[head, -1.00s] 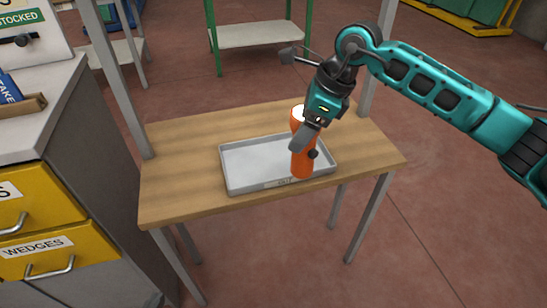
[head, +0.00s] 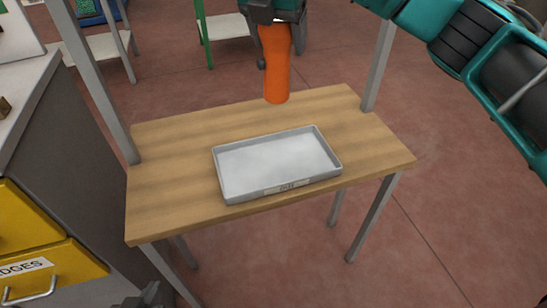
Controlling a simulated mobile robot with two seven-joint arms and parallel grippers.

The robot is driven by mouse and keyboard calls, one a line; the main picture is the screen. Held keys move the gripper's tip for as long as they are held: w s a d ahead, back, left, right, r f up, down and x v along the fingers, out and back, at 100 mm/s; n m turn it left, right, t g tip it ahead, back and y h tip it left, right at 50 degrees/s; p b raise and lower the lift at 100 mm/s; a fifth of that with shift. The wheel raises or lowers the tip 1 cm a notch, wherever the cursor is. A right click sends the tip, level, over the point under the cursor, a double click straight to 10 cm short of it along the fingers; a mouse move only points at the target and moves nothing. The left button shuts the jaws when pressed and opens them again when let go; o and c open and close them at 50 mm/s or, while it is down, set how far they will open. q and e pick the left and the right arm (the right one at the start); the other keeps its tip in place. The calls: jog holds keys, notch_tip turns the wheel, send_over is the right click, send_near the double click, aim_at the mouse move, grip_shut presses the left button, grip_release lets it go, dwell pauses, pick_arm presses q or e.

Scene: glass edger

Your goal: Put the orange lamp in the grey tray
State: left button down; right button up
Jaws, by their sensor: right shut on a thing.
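The orange lamp (head: 276,72) hangs upright in the air, seen against the back edge of the table, clear of the tabletop. My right gripper (head: 280,36) is shut on its upper part, and the top of the picture cuts off the gripper. The grey tray (head: 227,190) lies flat on the wooden table, empty, with a label on its front wall. The lamp appears above and behind the tray in the picture, apart from it. A dark part of my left gripper (head: 150,297) shows at the bottom edge; its jaws cannot be made out.
The wooden table (head: 170,170) is bare around the tray. Grey posts (head: 378,65) rise at its back corners. A grey cabinet with yellow drawers (head: 35,265) stands at the left. A shelf with green legs (head: 228,27) stands behind on the reddish floor.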

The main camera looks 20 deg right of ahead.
jog(key=shift+f, duration=0.3)
notch_tip(320, 180, down, 19)
jog(key=b, duration=0.1)
jog(key=shift+f+b, duration=0.2)
jog(key=shift+b, duration=0.1)
jog(key=o, duration=1.1)
jog(key=shift+o, duration=0.2)
